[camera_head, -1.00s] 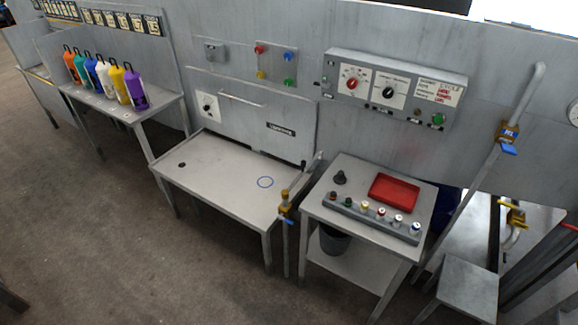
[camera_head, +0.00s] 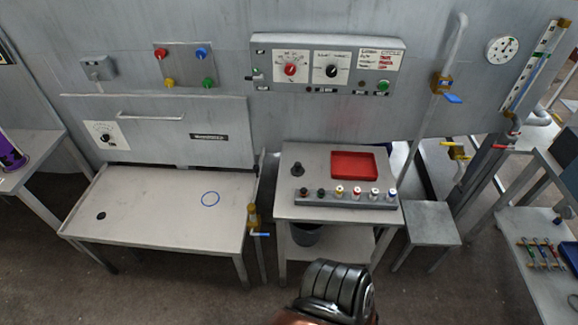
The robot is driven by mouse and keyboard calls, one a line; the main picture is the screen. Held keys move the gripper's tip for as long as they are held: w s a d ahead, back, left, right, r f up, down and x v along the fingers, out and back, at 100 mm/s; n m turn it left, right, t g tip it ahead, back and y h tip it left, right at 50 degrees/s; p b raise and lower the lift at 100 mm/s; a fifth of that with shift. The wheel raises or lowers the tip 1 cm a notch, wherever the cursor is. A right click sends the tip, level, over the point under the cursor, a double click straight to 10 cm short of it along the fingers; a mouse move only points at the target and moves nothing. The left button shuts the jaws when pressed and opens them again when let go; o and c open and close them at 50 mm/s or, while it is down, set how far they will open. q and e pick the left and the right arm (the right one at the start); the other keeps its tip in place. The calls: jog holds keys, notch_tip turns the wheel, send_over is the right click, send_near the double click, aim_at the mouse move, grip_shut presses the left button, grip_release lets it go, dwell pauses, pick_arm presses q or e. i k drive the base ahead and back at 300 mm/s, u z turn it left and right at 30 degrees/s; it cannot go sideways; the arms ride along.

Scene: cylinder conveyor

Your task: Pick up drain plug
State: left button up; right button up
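A dark plug-like piece (camera_head: 297,168), which looks like the drain plug, stands upright at the back left of the small metal table (camera_head: 310,213). It is on the bare tabletop, left of a red tray (camera_head: 354,165) and behind a grey rack (camera_head: 345,199) of small coloured-top pieces. A dark round drain hole (camera_head: 101,216) shows in the larger table (camera_head: 150,220) on the left. A dark ribbed part of my own arm shows at the bottom middle, in front of the small table. No gripper fingers are visible.
A blue-handled valve (camera_head: 254,222) stands between the two tables. A dark bin (camera_head: 307,234) sits under the small table. A low stool (camera_head: 426,224) and a pipe with a valve are on its right. Floor in front is clear.

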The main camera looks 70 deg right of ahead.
aim_at(297, 171)
jog(key=z, duration=0.45)
jog(key=i, duration=0.75)
jog(key=z, duration=0.75)
